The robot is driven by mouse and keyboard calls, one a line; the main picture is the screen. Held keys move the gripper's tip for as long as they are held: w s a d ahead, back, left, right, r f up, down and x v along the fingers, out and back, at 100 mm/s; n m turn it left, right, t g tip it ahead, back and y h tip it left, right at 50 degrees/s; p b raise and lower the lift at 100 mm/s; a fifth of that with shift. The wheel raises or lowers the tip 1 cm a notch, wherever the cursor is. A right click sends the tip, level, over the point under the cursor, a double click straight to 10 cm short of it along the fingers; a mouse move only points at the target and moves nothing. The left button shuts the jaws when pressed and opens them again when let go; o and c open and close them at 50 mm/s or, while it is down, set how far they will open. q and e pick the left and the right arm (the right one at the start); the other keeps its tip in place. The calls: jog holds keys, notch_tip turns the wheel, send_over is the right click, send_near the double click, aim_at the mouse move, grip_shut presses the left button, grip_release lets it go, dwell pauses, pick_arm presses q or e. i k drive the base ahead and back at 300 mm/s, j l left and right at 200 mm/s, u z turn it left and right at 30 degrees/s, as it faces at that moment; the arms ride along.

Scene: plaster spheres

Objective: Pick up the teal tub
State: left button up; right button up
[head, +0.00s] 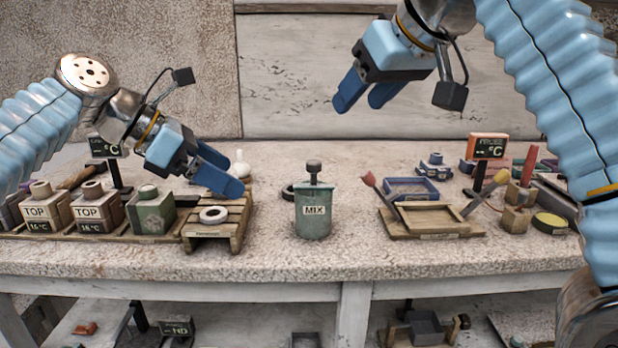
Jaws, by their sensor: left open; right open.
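The teal tub (313,222) stands upright near the middle of the bench, with a label reading MIX on its front. A dark knobbed handle (314,169) sticks up from its top. My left gripper (235,176) is open and empty, to the left of the tub and above a small wooden pallet. My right gripper (358,97) is open and empty, high above the bench and up to the right of the tub. Neither gripper touches the tub.
Labelled blocks (95,208) stand on the left of the bench (350,262). The wooden pallet (212,229) carries a white ring. A wooden tray (430,217), a blue tray (410,188) and tools lie on the right. Bare bench surrounds the tub's front and sides.

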aim_at(313, 214)
jog(key=k+l, duration=0.65)
jog(key=k, duration=0.1)
